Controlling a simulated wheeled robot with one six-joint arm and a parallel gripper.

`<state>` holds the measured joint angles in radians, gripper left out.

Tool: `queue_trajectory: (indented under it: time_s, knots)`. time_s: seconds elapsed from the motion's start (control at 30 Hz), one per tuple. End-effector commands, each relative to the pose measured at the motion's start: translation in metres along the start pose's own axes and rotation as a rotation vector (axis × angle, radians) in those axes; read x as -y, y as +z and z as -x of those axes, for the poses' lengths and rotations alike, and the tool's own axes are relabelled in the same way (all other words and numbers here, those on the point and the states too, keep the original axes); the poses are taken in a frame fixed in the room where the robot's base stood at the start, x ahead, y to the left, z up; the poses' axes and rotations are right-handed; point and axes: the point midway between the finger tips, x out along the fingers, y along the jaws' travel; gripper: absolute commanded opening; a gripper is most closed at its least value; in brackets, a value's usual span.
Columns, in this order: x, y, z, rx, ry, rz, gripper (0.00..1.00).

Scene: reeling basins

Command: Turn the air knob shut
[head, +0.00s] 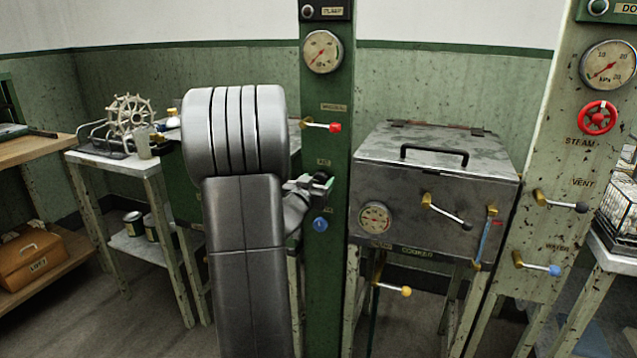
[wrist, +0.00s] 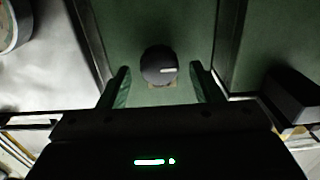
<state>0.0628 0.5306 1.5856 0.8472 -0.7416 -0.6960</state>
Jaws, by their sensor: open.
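The air knob (wrist: 158,66) is a round dark knob on the green post, in the upper middle of the wrist view. Its white mark points to the right in that picture. My gripper (wrist: 160,70) is open, with one green finger on each side of the knob. A gap shows between the knob and each finger; how deep the fingers reach around it I cannot tell. In the head view my gripper (head: 324,181) is at the green post (head: 327,262), just under the small air label, and hides the knob.
On the same post are a gauge (head: 323,51), a red-tipped lever (head: 334,127) above and a blue knob (head: 320,224) just below my gripper. The grey cooker (head: 410,225) stands close on the right, with levers on its front. A side table (head: 152,167) stands left.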

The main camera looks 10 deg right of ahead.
Motion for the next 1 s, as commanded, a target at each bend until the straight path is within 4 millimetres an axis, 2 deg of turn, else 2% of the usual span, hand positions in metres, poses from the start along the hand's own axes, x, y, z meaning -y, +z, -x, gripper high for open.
queue_trajectory:
  time_s: [0.13, 0.43, 0.47, 0.67, 1.0]
  knots:
    - [-0.0006, 0.0001, -0.0107, -0.001, 0.001, 0.0, 0.59]
    - [-0.0002, -0.0002, -0.0128, 0.0, 0.0, 0.0, 0.59]
    - [-0.0003, -0.0002, -0.0127, 0.0, 0.0, 0.0, 0.55]
    - [-0.0002, -0.0002, -0.0126, 0.0, 0.0, 0.0, 0.16]
    - [-0.0004, 0.0008, -0.0125, 0.0, 0.0, -0.043, 0.15]
